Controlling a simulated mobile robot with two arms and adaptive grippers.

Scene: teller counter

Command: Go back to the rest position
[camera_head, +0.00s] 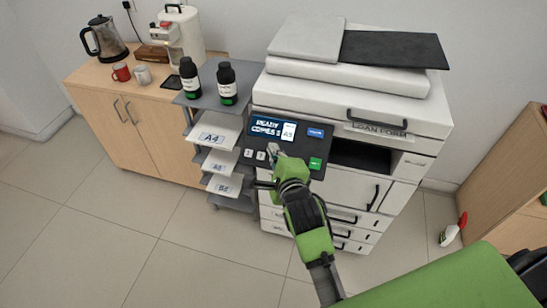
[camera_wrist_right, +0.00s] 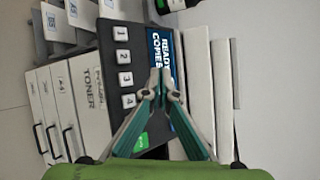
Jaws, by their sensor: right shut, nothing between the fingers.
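My right gripper (camera_head: 275,152) is shut and empty in the head view, reaching up from the lower right to the front of the copier's control panel (camera_head: 316,150). In the right wrist view the fingertips (camera_wrist_right: 161,75) meet in front of the panel (camera_wrist_right: 115,45), between the number keys and the screen (camera_wrist_right: 166,45). I cannot tell whether they touch the panel. The screen reads "READY" and "COPIES". A green key (camera_head: 315,163) is to the right of the gripper. My left gripper is not in view.
The copier (camera_head: 345,100) fills the upper middle. A paper rack (camera_head: 218,130) with labelled stacks and two dark bottles (camera_head: 227,85) stands to its left. A wooden cabinet (camera_head: 150,130) with a kettle (camera_head: 105,37) and mugs is further left. The tiled floor (camera_head: 130,250) at lower left is clear.

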